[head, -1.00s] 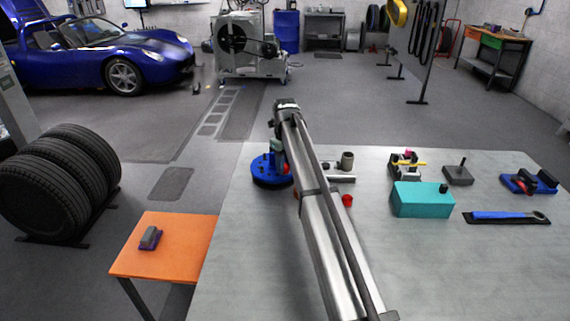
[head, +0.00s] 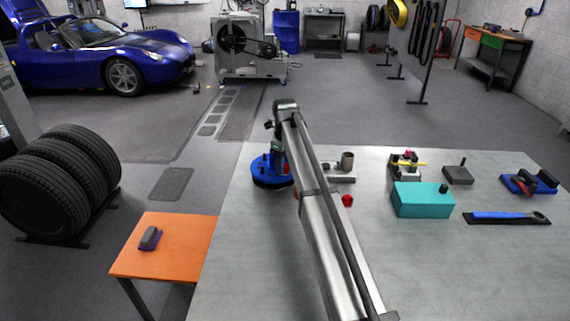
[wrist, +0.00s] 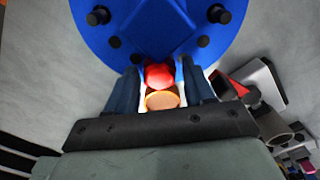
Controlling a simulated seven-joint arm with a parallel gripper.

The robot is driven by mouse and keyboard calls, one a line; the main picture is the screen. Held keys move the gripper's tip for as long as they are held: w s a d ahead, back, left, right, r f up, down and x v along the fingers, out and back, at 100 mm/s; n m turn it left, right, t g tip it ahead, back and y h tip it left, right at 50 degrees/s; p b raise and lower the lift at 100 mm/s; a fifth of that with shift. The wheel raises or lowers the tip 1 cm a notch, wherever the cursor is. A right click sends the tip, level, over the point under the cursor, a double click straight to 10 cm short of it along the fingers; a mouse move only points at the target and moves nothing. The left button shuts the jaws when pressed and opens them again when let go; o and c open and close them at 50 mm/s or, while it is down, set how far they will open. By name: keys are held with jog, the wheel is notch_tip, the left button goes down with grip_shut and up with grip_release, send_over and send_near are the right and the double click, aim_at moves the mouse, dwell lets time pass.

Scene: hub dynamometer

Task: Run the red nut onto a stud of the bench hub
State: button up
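The bench hub is a blue disc (head: 262,178) on the left of the metal bench. In the wrist view the hub (wrist: 155,30) fills the top, with dark studs (wrist: 219,13) standing up from its face. My gripper (wrist: 160,78) is over the hub's near edge, and its two fingers are closed on the red nut (wrist: 158,74). A round tan piece (wrist: 162,98) shows just below the nut, between the fingers. Whether the nut touches a stud is hidden. In the head view my arm covers part of the hub and most of the gripper.
A small red piece (head: 347,201), a grey cylinder (head: 347,161) and a flat metal part (head: 341,180) lie right of the hub. A teal box (head: 422,200) and a blue-handled tool (head: 505,217) are farther right. The front of the bench is clear.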

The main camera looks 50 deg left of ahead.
jog(key=n, duration=0.5)
jog(key=shift+d, duration=0.1)
jog(key=n, duration=0.4)
jog(key=shift+s+n, duration=0.1)
jog(key=shift+n, duration=0.2)
jog(key=shift+c, duration=0.5)
jog(key=shift+f, duration=0.1)
grip_shut()
jog(key=m, duration=0.6)
jog(key=shift+d, duration=0.15)
jog(key=m, duration=0.6)
jog(key=shift+f, duration=0.1)
